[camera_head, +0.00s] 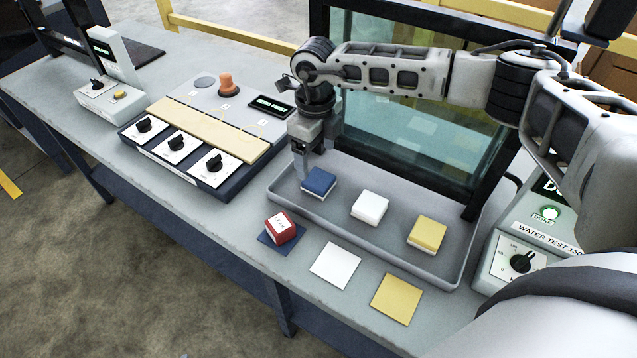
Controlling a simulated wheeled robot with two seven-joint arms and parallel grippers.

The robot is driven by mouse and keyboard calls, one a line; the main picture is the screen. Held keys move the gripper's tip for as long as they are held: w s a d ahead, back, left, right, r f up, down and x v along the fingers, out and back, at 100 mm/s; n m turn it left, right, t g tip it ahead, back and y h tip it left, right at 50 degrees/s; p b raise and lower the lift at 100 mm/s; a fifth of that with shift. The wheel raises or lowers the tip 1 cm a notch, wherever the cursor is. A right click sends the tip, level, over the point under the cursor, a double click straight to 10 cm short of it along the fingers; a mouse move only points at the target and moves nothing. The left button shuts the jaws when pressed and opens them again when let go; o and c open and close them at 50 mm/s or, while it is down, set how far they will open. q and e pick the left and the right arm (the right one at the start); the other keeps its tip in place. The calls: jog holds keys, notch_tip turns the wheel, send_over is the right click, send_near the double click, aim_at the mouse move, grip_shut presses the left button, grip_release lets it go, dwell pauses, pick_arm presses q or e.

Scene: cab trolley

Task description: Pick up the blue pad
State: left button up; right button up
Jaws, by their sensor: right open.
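The blue pad (319,181) is a small block with a dark blue top and a pale lower layer. It lies at the left end of a shallow grey tray (425,268). My right gripper (303,165) points down just behind and to the left of the blue pad, close to it. It is open and holds nothing; the far finger is partly hidden. I cannot tell from this angle whether a finger touches the pad. My left gripper is not in view.
A white pad (369,207) and a yellow pad (427,233) also lie in the tray. In front are a red block (281,228) on a blue square, a white square (335,265) and a yellow square (397,298). A glass panel (420,130) stands behind.

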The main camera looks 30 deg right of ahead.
aim_at(319, 179)
jog(key=shift+f+b, duration=0.3)
jog(key=shift+f, duration=0.95)
jog(key=f+b, duration=0.2)
jog(key=f, duration=0.1)
jog(key=f+b, duration=0.1)
jog(key=shift+w+d+f+b, duration=0.1)
jog(key=shift+d+f+b, duration=0.05)
jog(key=shift+d+b, duration=0.2)
jog(key=shift+f, duration=0.35)
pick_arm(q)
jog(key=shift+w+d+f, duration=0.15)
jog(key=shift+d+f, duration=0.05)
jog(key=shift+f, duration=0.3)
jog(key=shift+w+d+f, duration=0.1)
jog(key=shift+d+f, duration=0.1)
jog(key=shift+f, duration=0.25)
pick_arm(e)
jog(key=shift+c, duration=0.3)
jog(key=shift+r, duration=0.1)
jog(key=c, duration=1)
